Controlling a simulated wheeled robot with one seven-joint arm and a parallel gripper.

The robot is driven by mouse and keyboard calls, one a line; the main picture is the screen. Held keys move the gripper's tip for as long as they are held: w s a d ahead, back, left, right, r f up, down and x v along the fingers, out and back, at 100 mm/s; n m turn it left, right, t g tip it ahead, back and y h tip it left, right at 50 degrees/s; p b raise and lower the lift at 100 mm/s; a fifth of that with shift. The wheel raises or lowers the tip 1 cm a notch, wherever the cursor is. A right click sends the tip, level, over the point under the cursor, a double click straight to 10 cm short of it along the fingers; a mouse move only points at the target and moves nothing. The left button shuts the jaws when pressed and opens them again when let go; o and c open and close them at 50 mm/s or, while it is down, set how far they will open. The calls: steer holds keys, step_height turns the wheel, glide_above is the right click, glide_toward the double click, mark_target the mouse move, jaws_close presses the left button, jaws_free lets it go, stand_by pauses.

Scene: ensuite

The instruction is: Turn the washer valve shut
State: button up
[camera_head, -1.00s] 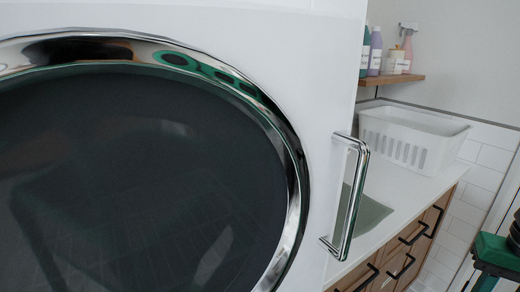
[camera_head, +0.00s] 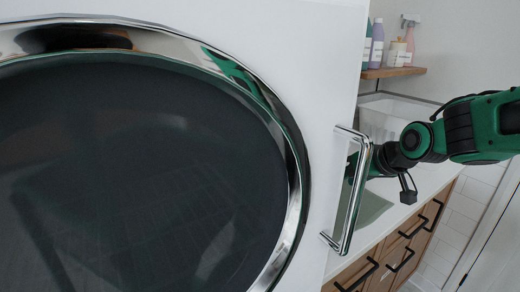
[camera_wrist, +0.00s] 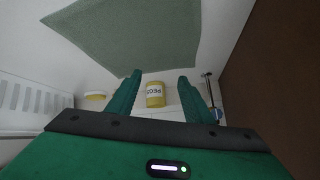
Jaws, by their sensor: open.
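The washer's white front fills the left of the head view, with a dark round door (camera_head: 140,170) and a chrome bar handle (camera_head: 350,195). I cannot make out the washer valve for certain. In the wrist view a small dark T-shaped piece (camera_wrist: 207,76) on a thin stem stands right of my fingers, above a blue and white round part; I cannot tell whether it is the valve. My gripper (camera_wrist: 160,88) is open, with nothing between its fingers. In the head view my arm reaches in from the right, and its end is partly hidden behind the chrome handle.
A green cloth (camera_wrist: 135,32) lies on the white counter. A yellow tin (camera_wrist: 155,94) shows beyond my fingers. A white basket (camera_head: 392,118), partly covered by my arm, stands at the back. Bottles sit on a wooden shelf (camera_head: 395,72). Drawers with black handles (camera_head: 398,260) are below.

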steer(key=w+a+r+n+t+y, duration=0.1)
steer(key=w+a+r+y, duration=0.2)
steer(key=a, duration=0.5)
steer(key=w+a+r+n+t+y, duration=0.1)
steer(key=w+a+r+n+y, duration=0.2)
steer(key=a, duration=0.6)
steer(key=w+a+f+m, duration=0.1)
steer(key=w+a+f, duration=0.2)
steer(key=w+a, duration=0.3)
steer(key=shift+w+h, duration=0.4)
steer(key=shift+w, duration=0.55)
steer(key=c, duration=1.1)
